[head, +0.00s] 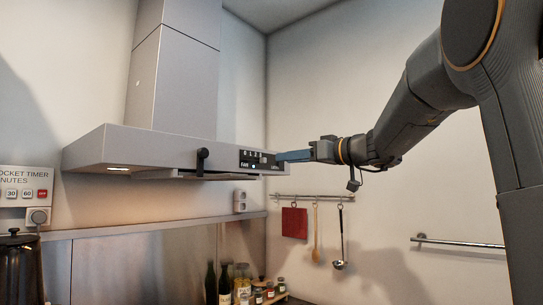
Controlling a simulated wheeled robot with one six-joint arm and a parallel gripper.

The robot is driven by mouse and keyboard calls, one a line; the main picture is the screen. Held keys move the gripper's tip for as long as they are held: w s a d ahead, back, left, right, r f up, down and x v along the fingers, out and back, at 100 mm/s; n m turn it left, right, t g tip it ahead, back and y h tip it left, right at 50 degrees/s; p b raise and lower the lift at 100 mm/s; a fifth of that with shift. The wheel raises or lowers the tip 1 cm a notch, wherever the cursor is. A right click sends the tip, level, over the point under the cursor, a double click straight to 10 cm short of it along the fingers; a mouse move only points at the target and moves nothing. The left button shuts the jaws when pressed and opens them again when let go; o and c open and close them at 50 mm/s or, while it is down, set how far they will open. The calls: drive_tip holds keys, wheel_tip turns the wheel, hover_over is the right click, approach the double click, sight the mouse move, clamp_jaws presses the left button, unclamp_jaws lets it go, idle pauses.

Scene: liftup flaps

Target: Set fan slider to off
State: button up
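The grey range hood (140,148) hangs on the back wall. Its small black control panel (250,158) sits near the right end of the front edge. The panel carries white marks and a label that seems to read FAN. A small light piece low on the panel may be the fan slider (254,165), but its setting is too small to read. My gripper (280,157) comes from the right with its bluish fingers at the panel's right side. I cannot tell if they touch it. The fingers are seen edge-on, so their opening is hidden.
A black handle (202,160) stands on the hood's front, left of the panel. Below are bottles (224,283) and jars. A metal bar (458,242) is further right.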

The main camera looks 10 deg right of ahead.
sight(271, 158)
drive_tip(key=p+x, duration=0.1)
drive_tip(key=x, duration=0.1)
drive_tip(key=p+x, duration=0.1)
drive_tip(key=x, duration=0.2)
drive_tip(key=p+x, duration=0.2)
drive_tip(key=shift+w+a+r, duration=0.15)
drive_tip(key=shift+w+r, duration=0.15)
drive_tip(key=shift+r, duration=0.05)
drive_tip(key=shift+c, duration=0.2)
clamp_jaws()
